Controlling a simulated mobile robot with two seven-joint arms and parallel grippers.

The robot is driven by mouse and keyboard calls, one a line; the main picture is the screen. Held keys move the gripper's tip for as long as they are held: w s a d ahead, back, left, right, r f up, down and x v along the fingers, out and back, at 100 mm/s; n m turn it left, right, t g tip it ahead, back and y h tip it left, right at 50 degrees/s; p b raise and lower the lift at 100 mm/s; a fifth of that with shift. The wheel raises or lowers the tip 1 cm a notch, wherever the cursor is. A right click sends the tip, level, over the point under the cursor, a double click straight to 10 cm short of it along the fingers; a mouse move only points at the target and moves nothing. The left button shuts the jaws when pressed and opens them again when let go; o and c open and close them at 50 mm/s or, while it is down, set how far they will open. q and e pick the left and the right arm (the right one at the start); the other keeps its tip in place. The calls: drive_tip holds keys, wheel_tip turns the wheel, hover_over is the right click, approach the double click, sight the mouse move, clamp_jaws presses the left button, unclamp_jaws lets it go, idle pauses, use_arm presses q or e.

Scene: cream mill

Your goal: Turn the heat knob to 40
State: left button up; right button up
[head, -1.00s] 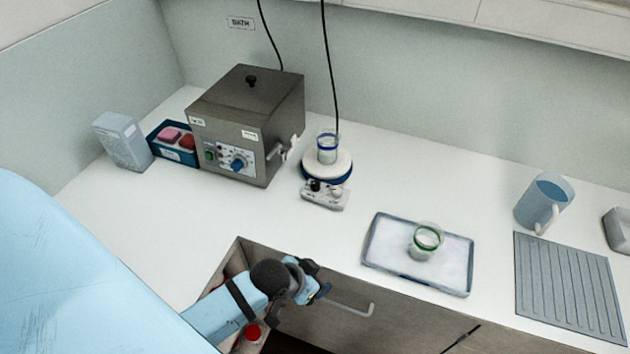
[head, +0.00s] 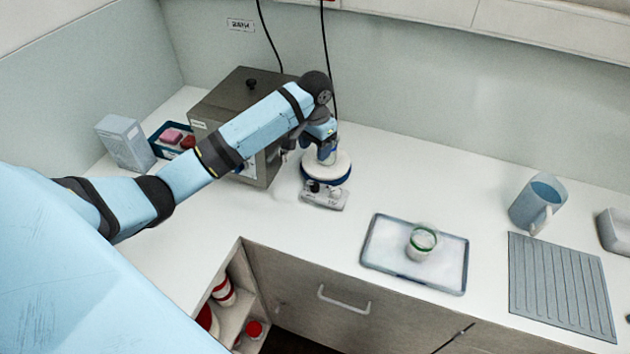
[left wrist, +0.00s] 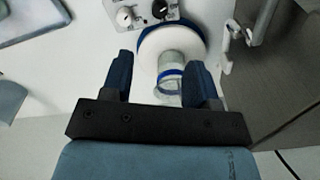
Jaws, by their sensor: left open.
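The stirrer hot plate (head: 327,168) has a white round top with a blue rim, and a small front panel (head: 325,195) with a black knob and a white knob. In the left wrist view the white knob (left wrist: 125,17) and the black knob (left wrist: 160,9) show at the top. A blue-banded beaker (left wrist: 170,72) stands on the plate. My left gripper (left wrist: 160,65) is open and empty above the plate, its fingers on either side of the beaker in the picture; I cannot tell its height. The knobs' settings are too small to read. My right gripper is not in view.
My left arm covers much of the grey bath box (head: 222,100) and its panel. A tray (head: 372,262) with a green-rimmed beaker (head: 422,243), a jug (head: 538,203) and a ribbed mat (head: 560,285) lie right. Cables hang behind.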

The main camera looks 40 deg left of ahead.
sight(315, 184)
use_arm(q)
wheel_tip(315, 184, down, 13)
drive_tip(key=shift+r+p, duration=0.1)
drive_tip(key=shift+p, duration=0.75)
drive_tip(key=shift+f, duration=0.4)
drive_tip(key=shift+c, duration=0.4)
drive_tip(key=c, duration=0.8)
drive_tip(key=shift+m, duration=0.5)
drive_tip(key=shift+c, duration=0.2)
drive_tip(key=shift+m, duration=1.2)
drive_tip(key=o, duration=0.9)
